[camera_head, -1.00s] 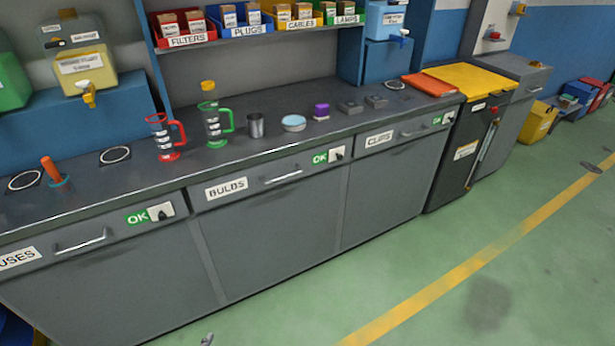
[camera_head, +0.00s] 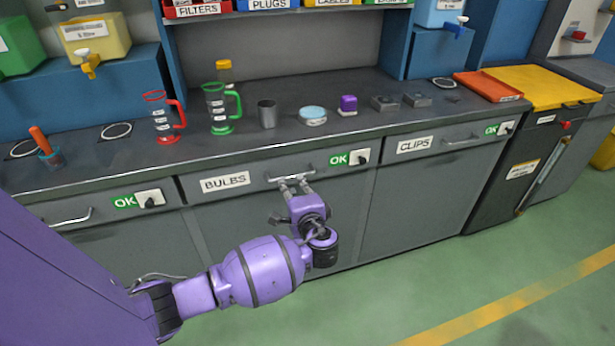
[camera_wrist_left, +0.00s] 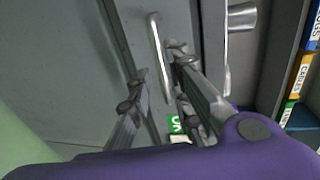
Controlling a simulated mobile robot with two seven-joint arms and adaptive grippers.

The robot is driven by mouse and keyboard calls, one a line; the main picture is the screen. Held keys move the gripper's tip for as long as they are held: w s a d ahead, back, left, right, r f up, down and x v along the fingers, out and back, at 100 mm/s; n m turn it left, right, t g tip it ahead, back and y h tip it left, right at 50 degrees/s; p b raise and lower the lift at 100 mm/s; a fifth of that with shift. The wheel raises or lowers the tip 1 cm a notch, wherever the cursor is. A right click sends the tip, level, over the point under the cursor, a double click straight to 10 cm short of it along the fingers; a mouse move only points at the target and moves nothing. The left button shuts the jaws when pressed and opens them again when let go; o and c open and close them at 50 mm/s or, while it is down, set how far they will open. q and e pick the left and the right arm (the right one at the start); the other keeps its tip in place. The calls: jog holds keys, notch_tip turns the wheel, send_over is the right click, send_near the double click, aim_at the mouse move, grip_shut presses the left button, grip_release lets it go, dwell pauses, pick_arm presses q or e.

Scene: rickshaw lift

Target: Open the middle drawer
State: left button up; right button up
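The middle drawer (camera_head: 235,193), labelled BULBS, looks shut, with its front in line with its neighbours. Its metal bar handle (camera_head: 290,177) is partly covered by my left gripper (camera_head: 293,185), whose fingers reach up to it from below. In the left wrist view the handle (camera_wrist_left: 156,45) lies between the two spread fingers of the gripper (camera_wrist_left: 157,70). The fingers look apart, with gaps on both sides of the bar; contact is not clear. A green OK sign (camera_head: 338,160) and a switch (camera_head: 360,157) are right of the handle. My right gripper is out of view.
The counter above holds a red jug (camera_head: 160,120), a green jug (camera_head: 218,112), a metal cup (camera_head: 267,114) and small parts. A CLIPS drawer (camera_head: 430,146) is to the right and another drawer (camera_head: 110,210) to the left. Green floor in front is clear.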

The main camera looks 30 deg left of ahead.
aim_at(287, 179)
pick_arm(q)
jog(key=x, duration=0.7)
jog(key=shift+c, duration=0.4)
grip_shut()
